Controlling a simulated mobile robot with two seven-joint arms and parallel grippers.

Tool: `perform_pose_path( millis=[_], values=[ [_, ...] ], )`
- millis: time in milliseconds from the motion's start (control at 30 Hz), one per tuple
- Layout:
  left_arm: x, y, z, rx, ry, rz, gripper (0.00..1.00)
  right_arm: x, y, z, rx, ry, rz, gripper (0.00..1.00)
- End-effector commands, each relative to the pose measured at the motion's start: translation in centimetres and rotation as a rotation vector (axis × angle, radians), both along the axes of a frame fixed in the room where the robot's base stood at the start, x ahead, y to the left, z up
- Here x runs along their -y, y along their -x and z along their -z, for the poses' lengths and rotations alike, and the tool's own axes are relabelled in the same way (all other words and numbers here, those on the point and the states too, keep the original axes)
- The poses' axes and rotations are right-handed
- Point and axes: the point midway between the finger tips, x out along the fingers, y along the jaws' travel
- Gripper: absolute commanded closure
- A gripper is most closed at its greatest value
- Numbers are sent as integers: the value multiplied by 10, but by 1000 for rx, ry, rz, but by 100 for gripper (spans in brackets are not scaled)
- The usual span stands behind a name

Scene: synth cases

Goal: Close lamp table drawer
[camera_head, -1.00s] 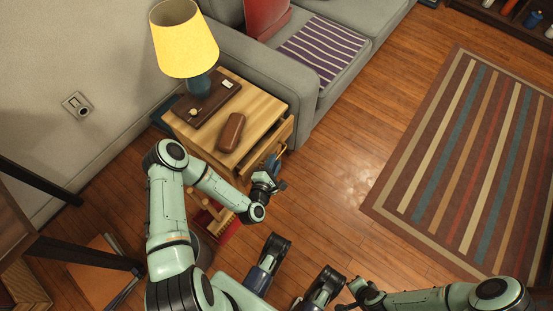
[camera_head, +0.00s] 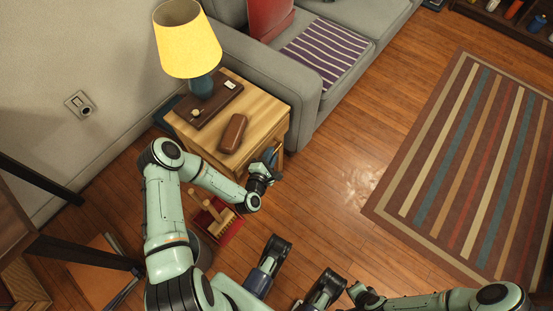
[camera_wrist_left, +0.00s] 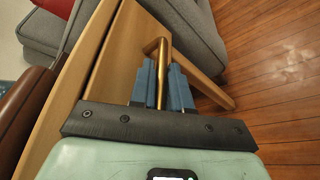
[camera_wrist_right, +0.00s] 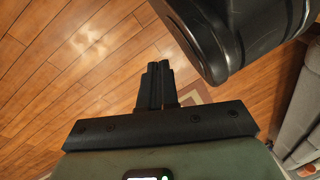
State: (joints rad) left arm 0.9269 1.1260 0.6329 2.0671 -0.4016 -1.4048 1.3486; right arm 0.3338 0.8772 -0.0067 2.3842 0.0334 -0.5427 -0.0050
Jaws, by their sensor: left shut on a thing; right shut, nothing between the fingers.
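The wooden lamp table (camera_head: 262,105) stands beside the sofa. Its drawer front (camera_wrist_left: 128,50) shows in the left wrist view, lying close against the table body with only a thin dark line along the top edge. In the head view my arm partly hides the front. My left gripper (camera_head: 272,160) is at the front, its blue fingers (camera_wrist_left: 163,85) shut on the brass drawer handle (camera_wrist_left: 163,55). My right gripper (camera_wrist_right: 157,85) is shut and empty over the floor, away from the table.
A yellow-shaded lamp (camera_head: 187,40), a dark tray (camera_head: 195,108) and a brown case (camera_head: 233,132) are on the tabletop. The grey sofa (camera_head: 300,80) adjoins the table. Floor right of the table is clear up to the striped rug (camera_head: 470,160).

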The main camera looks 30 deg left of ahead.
Motion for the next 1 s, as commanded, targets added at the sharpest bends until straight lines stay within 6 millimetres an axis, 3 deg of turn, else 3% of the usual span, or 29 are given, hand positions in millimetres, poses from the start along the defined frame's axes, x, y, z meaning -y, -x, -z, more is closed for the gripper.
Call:
perform_pose_path(
  millis=[100,367,400,667,867,1000],
  values=[
    [-11,-1,-1,1,-3,-3,100,-1,-2,-2,8,0,-2,100],
    [-14,0,-1,1,-6,-8,100,0,-2,-2,8,1,-2,100],
    [-15,-1,-1,1,-7,-9,77,0,-2,-2,8,1,-1,100],
    [-14,2,-1,-1,-5,-10,77,0,-3,-3,10,1,-1,100],
    [-6,28,-7,-5,-1,-6,77,-2,-18,-19,62,4,-3,100],
    [2,58,-15,-4,1,-3,77,-5,-36,-37,121,6,-7,100]
  ],
)
